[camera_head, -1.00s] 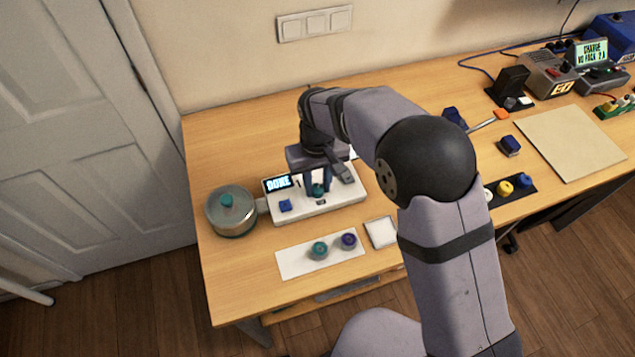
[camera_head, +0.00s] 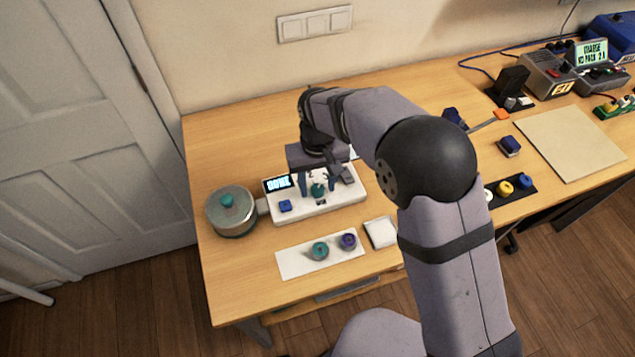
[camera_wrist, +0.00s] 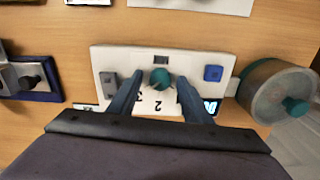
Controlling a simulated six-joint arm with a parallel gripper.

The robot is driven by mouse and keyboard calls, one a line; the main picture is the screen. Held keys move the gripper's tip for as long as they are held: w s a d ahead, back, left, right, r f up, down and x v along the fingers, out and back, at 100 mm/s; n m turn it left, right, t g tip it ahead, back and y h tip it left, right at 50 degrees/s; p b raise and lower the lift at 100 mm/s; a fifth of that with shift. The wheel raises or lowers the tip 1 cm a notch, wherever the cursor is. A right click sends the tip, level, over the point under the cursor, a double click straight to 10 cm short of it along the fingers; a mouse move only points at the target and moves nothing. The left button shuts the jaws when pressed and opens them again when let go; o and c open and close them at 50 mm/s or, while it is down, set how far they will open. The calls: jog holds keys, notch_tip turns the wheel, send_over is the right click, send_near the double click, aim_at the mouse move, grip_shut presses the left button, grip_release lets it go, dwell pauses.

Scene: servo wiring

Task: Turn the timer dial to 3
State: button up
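A white timer unit (camera_head: 345,197) lies on the wooden desk, with a lit display (camera_head: 278,183) that seems to read "DONE". Its round teal dial (camera_head: 317,189) sits near the middle; it also shows in the wrist view (camera_wrist: 160,78). Upside-down digits, including 2 and 3, are printed beside the dial in the wrist view; the dial's pointer is too small to read. My gripper (camera_head: 318,182) is open over the unit, one finger on each side of the dial, with gaps on both sides. Its fingers (camera_wrist: 158,98) hold nothing.
A blue button (camera_head: 285,205) is on the unit's left part. A glass pot with a teal knob (camera_head: 231,212) stands close to its left. In front, a white mat (camera_head: 293,263) carries teal and purple knobs. A white square (camera_head: 381,233) lies beside it.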

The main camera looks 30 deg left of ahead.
aim_at(317, 188)
jog(key=shift+r+b, duration=1.1)
jog(key=shift+r, duration=2.6)
jog(key=w+d+m, duration=0.1)
jog(key=d+m, duration=0.3)
jog(key=d, duration=1.8)
jog(key=s+d+f+m, duration=0.4)
jog(key=s+d, duration=0.7)
jog(key=d, duration=0.3)
jog(key=shift+d+f, duration=0.15)
jog(key=shift+d, duration=0.05)
